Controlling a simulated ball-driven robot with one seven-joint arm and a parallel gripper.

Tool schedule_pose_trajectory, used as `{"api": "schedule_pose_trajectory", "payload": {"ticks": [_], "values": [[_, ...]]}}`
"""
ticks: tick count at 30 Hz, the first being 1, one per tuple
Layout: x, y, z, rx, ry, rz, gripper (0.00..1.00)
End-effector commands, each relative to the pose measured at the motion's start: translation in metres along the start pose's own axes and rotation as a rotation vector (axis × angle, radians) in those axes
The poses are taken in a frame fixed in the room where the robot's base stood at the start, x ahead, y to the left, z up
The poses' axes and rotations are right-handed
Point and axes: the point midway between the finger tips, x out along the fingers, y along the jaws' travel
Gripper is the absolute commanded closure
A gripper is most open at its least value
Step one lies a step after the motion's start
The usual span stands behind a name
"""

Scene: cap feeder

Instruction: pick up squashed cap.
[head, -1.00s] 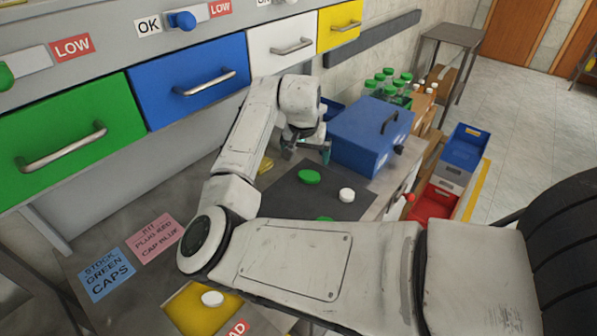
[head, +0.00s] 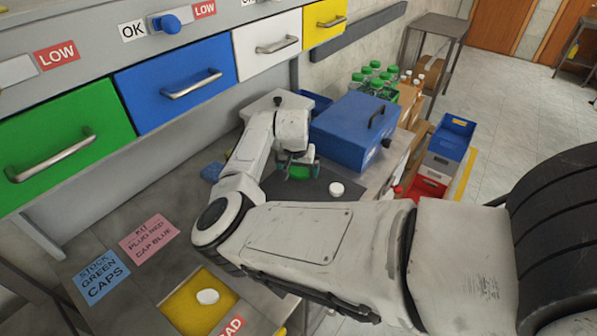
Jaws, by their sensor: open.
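A green cap (head: 299,173) lies on the dark mat (head: 316,187). A round white cap (head: 336,189) lies to its right on the same mat. Another white cap (head: 207,296), oval in outline, lies in the yellow tray at the bottom. I cannot tell from this view which cap is squashed. My gripper (head: 297,168) is open and points down right at the green cap, its fingers seeming to stand to either side of it. Whether they touch it is too small to tell. My arm hides part of the mat.
A blue box (head: 350,135) with a handle stands right behind my gripper. Green-capped bottles (head: 375,78) are behind it. Coloured drawers (head: 180,80) line the back left. A blue bin (head: 453,137) and a red bin (head: 427,187) are at the right.

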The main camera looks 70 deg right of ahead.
Motion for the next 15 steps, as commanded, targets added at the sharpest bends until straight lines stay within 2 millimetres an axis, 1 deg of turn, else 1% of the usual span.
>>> {"api": "schedule_pose_trajectory", "payload": {"ticks": [4,5,15], "values": [[0.0001,0.0003,0.0001,0.000,0.000,0.001,0.00],[0.0001,0.0003,0.0001,0.000,0.000,0.001,0.02],[-0.0002,0.0003,0.0001,0.000,0.000,0.001,0.34]]}}
